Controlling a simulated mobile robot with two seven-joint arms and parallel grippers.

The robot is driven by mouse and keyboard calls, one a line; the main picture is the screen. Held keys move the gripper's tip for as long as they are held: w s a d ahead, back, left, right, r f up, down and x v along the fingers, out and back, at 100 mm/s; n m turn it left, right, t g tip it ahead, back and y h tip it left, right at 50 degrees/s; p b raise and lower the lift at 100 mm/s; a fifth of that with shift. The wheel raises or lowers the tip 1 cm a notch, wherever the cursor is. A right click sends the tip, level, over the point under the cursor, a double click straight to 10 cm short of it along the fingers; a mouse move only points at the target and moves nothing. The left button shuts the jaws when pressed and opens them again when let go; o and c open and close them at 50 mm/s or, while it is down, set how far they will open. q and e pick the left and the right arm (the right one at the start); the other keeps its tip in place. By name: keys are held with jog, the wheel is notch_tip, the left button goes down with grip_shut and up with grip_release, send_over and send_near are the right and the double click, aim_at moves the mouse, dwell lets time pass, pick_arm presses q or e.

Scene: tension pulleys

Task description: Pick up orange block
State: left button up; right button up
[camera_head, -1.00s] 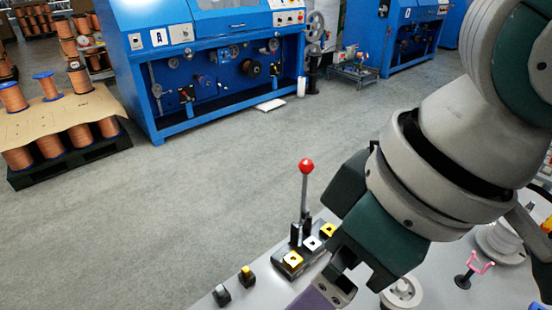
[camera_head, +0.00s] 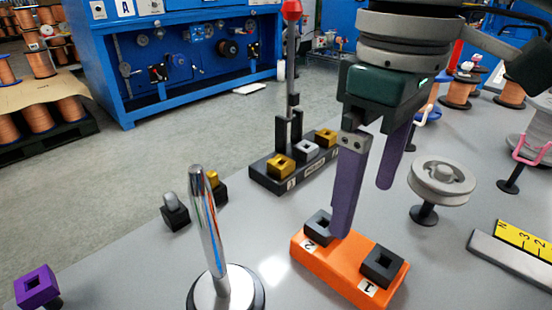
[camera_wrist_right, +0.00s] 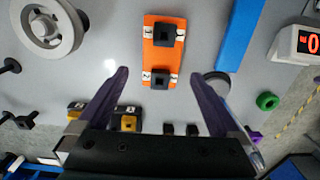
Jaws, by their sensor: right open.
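The orange block (camera_head: 345,268) lies on the grey table in the front middle of the head view. It carries two black square sockets, labelled 1 and 2. My right gripper (camera_head: 364,211) is open and empty, its purple fingers pointing down just above or beside the block's far edge. One finger overlaps the socket labelled 2 in the picture. In the right wrist view the orange block (camera_wrist_right: 161,45) stretches away ahead, its near end appearing between the spread fingertips (camera_wrist_right: 160,75). I cannot tell the exact height gap. My left gripper is not in view.
A chrome post (camera_head: 212,235) stands left of the block. Behind is a black base (camera_head: 262,177) with yellow and silver sockets and a red-knobbed lever (camera_head: 291,60). A grey pulley (camera_head: 441,181) stands to the right. A blue bar (camera_wrist_right: 237,35) lies beside the block.

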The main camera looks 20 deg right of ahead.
aim_at(349, 252)
notch_tip(349, 252, down, 9)
jog(key=b, duration=0.3)
jog(key=shift+s+a+r, duration=0.1)
jog(key=shift+a+r, duration=0.05)
jog(key=shift+r, duration=0.1)
grip_shut()
dwell(0.6)
